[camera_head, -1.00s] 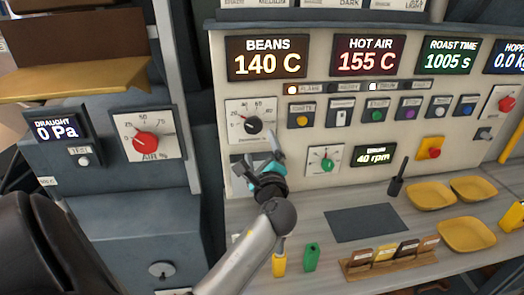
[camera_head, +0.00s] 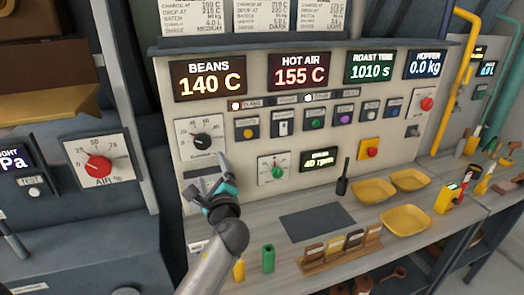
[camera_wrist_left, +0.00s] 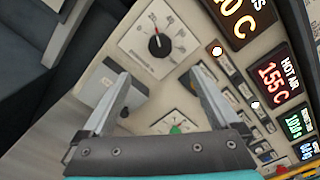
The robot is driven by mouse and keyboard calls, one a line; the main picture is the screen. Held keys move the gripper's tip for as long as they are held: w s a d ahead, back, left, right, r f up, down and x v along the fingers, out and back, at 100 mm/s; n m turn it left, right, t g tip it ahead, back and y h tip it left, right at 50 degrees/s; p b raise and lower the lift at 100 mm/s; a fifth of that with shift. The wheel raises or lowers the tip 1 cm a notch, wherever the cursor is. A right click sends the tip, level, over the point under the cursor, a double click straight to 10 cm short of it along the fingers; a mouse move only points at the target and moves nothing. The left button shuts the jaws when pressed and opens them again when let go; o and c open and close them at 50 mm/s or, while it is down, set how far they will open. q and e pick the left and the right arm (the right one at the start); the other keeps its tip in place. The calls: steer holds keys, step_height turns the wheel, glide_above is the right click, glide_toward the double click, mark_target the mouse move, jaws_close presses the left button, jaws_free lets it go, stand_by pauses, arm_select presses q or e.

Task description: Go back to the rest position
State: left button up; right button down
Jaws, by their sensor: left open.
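My left gripper (camera_head: 205,180) is in front of the lower left part of the control panel (camera_head: 340,140), below the black burner knob (camera_head: 202,141). Its two fingers are apart with nothing between them. In the left wrist view the open fingers (camera_wrist_left: 160,80) point toward the panel, with the black knob (camera_wrist_left: 158,45) beyond them and the green knob (camera_wrist_left: 177,128) partly hidden low between them. Contact with the panel cannot be told. My right gripper is not in view.
A bench below the panel holds a dark mat (camera_head: 318,223), yellow trays (camera_head: 405,221), a wooden rack of labelled cards (camera_head: 340,250) and a green container (camera_head: 268,258). A red air knob (camera_head: 98,166) is on the left. Yellow pipes (camera_head: 457,80) stand at right.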

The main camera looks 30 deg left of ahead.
arm_select(q)
steer(key=s+d+f+n+g+h, duration=0.2)
steer(key=s+d+f+n+h, duration=0.3)
steer(key=f, duration=0.4)
steer(key=s+d+f+n+g+h, duration=0.3)
steer(key=s+d+f+n+h, duration=0.15)
steer(key=s+d, duration=0.55)
steer(key=s+d+f+n+g+h, duration=0.3)
steer(key=s+d+f+n+h, duration=0.15)
steer(key=s+d, duration=0.5)
step_height(320, 180, down, 28)
steer(key=s+g+b, duration=0.1)
steer(key=s+b, duration=0.1)
steer(key=b, duration=0.6)
steer(key=s+a+f+g+b, duration=0.1)
steer(key=s+f+b, duration=0.2)
steer(key=s+f, duration=0.5)
steer(key=s+a+f+b, duration=0.1)
steer(key=s+f+b, duration=0.3)
steer(key=s+f, duration=0.4)
step_height(320, 180, down, 6)
steer(key=shift+a+f+g, duration=0.25)
steer(key=shift+g, duration=0.15)
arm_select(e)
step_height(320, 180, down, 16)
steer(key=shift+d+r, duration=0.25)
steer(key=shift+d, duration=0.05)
